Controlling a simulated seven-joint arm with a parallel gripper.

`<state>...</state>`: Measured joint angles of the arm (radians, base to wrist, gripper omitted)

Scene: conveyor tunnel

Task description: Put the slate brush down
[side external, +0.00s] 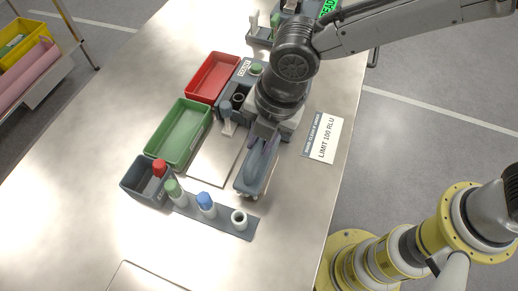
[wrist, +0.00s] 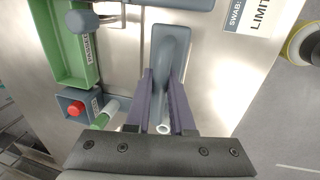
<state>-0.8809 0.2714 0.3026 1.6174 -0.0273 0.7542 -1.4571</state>
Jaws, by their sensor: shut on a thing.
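The slate brush (side external: 256,176) is a long blue-grey piece with pale bits along its lower edge, above or on the steel table (side external: 290,215). I cannot tell whether it touches the table. My gripper (side external: 262,145) is shut on the brush from above. In the wrist view, the brush (wrist: 171,48) runs away from me between the two dark fingers of my gripper (wrist: 162,85). The fingers hide part of its near end.
A grey strip (side external: 230,221) with capped tubes and a white cup lies in front. A grey bin (side external: 135,180), green tray (side external: 200,109) and red tray (side external: 213,62) stand left. A limit placard (side external: 323,138) lies right. The front table is largely clear.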

